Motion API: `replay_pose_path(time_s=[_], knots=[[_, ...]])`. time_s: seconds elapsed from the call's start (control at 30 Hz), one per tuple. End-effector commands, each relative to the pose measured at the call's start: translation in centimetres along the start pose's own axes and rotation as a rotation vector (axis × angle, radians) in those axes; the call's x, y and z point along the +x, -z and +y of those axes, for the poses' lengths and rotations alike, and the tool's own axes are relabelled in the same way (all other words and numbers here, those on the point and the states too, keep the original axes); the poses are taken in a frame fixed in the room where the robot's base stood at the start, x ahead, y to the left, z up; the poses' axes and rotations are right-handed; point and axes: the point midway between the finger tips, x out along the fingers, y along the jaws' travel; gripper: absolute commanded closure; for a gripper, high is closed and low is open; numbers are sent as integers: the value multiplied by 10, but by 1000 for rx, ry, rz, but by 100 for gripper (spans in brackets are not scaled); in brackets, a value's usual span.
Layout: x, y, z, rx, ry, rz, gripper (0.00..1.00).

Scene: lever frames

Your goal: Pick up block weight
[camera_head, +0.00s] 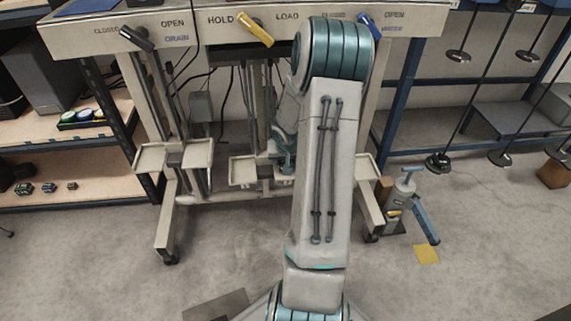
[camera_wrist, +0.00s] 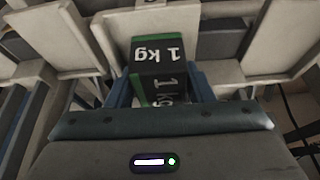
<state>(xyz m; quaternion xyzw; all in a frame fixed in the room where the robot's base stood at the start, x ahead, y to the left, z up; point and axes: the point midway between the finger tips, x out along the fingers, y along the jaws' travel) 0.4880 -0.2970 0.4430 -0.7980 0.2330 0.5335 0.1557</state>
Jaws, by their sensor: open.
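The block weight (camera_wrist: 158,55) is a dark block with green edges, marked "1 kg" in white on two faces. It is in the upper middle of the wrist view, beside pale tray-like plates. My gripper (camera_wrist: 162,88) is open, with a blue finger on each side of the block. Whether either finger touches it I cannot tell. In the head view my gripper (camera_head: 282,150) is mostly hidden behind my arm, near the middle of the lever frame. I cannot make out the block there.
The lever frame has a labelled top panel (camera_head: 200,28) with black, yellow (camera_head: 254,29) and blue levers. Pale trays (camera_head: 243,172) hang below it. A shelf (camera_head: 75,165) with small blocks stands left. A blue-handled device (camera_head: 408,205) stands on the floor at right. The front floor is mostly clear.

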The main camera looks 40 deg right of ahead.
Motion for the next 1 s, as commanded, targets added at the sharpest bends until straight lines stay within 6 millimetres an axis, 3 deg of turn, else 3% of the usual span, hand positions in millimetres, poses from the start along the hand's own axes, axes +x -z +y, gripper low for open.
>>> replay_pose_path(time_s=[0.07,0.1,0.27,0.67,1.0], knots=[[-1,0,0,0,0,0,53],[-1,0,0,0,0,0,58],[-1,0,0,0,0,0,100],[-5,3,0,0,1,4,100],[-28,13,0,-1,1,6,100]])
